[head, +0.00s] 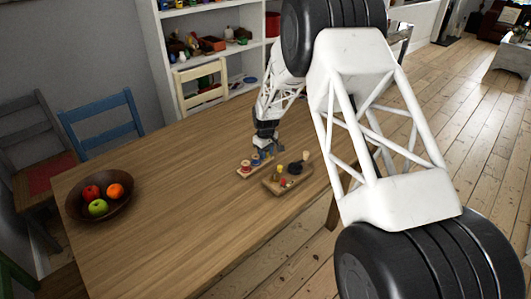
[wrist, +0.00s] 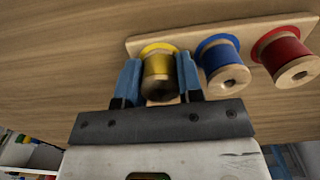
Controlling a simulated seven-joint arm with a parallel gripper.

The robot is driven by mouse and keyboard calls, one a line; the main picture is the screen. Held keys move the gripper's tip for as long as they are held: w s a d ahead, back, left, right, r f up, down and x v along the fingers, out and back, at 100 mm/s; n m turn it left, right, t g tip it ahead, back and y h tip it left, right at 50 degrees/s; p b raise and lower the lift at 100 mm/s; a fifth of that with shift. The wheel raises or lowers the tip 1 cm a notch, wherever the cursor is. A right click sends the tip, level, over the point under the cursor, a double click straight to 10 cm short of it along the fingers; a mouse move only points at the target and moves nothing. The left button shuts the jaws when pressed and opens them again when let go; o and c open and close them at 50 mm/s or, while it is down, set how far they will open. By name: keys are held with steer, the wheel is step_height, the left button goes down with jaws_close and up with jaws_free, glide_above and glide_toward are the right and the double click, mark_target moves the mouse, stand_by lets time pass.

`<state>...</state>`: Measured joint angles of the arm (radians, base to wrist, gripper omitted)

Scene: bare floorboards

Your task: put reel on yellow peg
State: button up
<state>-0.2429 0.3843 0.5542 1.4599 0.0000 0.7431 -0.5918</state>
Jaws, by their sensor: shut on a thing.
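A reel with yellow thread and a pale wooden end (wrist: 158,66) stands between the two blue fingers of my gripper (wrist: 159,82), which is shut on it. The reel is over one end of a pale wooden rack (wrist: 188,38); I cannot tell whether it still touches it. A blue reel (wrist: 222,64) and a red reel (wrist: 289,58) stand on the rack to its right. In the head view my gripper (head: 265,149) is low over the rack (head: 244,172).
A wooden board (head: 271,186) with a black piece (head: 295,168) and small coloured parts lies beside the rack. A fruit bowl (head: 122,206) is at the table's left. Much of the table (head: 170,235) is clear. Chairs and a shelf stand behind.

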steer(key=o, duration=1)
steer(key=shift+o, duration=0.2)
steer(key=shift+r, duration=0.1)
steer(key=shift+r, duration=3.4)
